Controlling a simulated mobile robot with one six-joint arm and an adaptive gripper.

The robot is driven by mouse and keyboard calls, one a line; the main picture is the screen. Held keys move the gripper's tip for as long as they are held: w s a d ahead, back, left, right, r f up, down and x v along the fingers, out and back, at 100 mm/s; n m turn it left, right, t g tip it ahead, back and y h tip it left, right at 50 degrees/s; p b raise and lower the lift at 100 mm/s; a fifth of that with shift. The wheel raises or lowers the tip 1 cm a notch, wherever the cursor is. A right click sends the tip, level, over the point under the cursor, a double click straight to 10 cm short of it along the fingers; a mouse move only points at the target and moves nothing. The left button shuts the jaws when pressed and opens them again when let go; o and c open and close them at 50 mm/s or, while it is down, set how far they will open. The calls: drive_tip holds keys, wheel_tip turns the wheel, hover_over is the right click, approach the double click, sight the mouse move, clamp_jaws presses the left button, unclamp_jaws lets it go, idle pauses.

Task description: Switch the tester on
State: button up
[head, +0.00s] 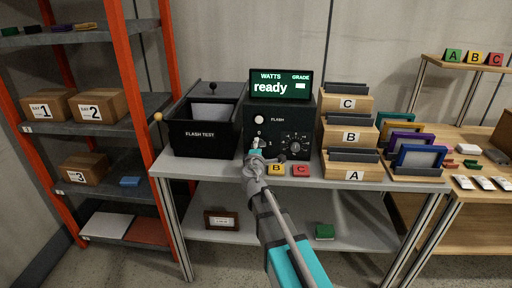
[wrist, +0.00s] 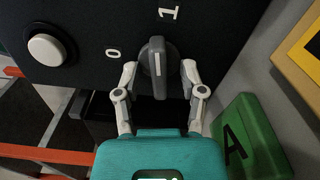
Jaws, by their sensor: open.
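The tester (head: 277,125) is a black box on the grey bench. Its screen (head: 281,86) is lit and reads "WATTS", "GRADE" and "ready". Its grey rotary switch (wrist: 158,65) shows in the wrist view, with its long grip and white line upright in the picture, towards the "1" (wrist: 169,13). The "0" (wrist: 113,53) is to its left. My gripper (wrist: 160,75) is open, with one finger on each side of the switch and a visible gap at each side. In the head view my gripper (head: 255,148) is at the tester's lower left front and covers much of the switch.
A white button (wrist: 47,49) marked FLASH in the head view and a dial (head: 294,144) are on the same panel. A black FLASH TEST box (head: 201,138) stands to the left. A green "A" block (wrist: 250,140) is close to my gripper's right. Wooden card holders (head: 346,156) stand to the right.

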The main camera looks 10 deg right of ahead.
clamp_jaws()
idle(0.3)
drive_tip(key=shift+m, duration=1.3)
unclamp_jaws()
